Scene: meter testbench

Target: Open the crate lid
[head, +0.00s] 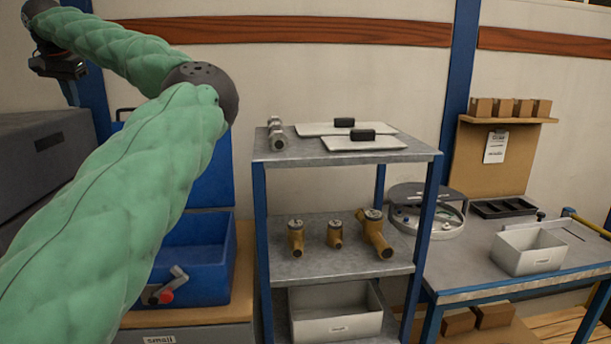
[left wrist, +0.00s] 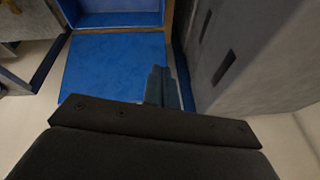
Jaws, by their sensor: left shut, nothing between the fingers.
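The blue crate (head: 200,262) stands on a wooden surface at left in the head view, partly hidden by my left arm. Its blue lid (head: 213,165) stands raised at the back, and the inside of the crate shows. A grey lever with a red knob (head: 166,296) is at the crate's front. The left wrist view shows the lid (left wrist: 112,68) and part of the crate (left wrist: 120,20). My left gripper (left wrist: 160,72) is shut and empty, over the lid's right side in that view; I cannot tell whether it touches. My right gripper is not in view.
A grey case (head: 45,150) stands left of the crate, behind my arm. A metal shelf (head: 345,157) with brass meters stands close on the right. A workbench (head: 470,255) with a white bin (head: 528,250) is farther right.

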